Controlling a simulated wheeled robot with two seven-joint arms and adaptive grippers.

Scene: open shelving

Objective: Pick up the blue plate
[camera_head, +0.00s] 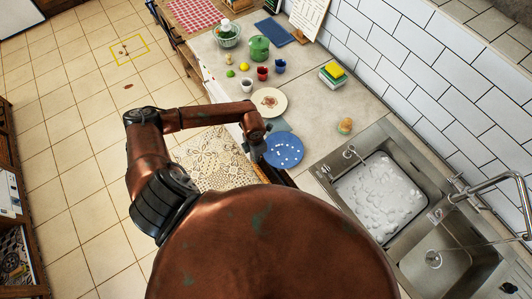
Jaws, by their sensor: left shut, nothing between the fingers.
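The blue plate (284,150) with white spots lies on the counter to the left of the sink. My left gripper (258,152) is at the plate's left edge, seen from above. It is shut with nothing held, and its fingertips are small and partly hidden by the wrist. I cannot tell whether it touches the plate. My right gripper is not in view.
A cream plate with brown remains (269,101) lies just behind the blue plate. A sink (378,200) with suds and a tap is to the right. Cups, a green pot (259,48) and sponges (333,73) stand further back.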

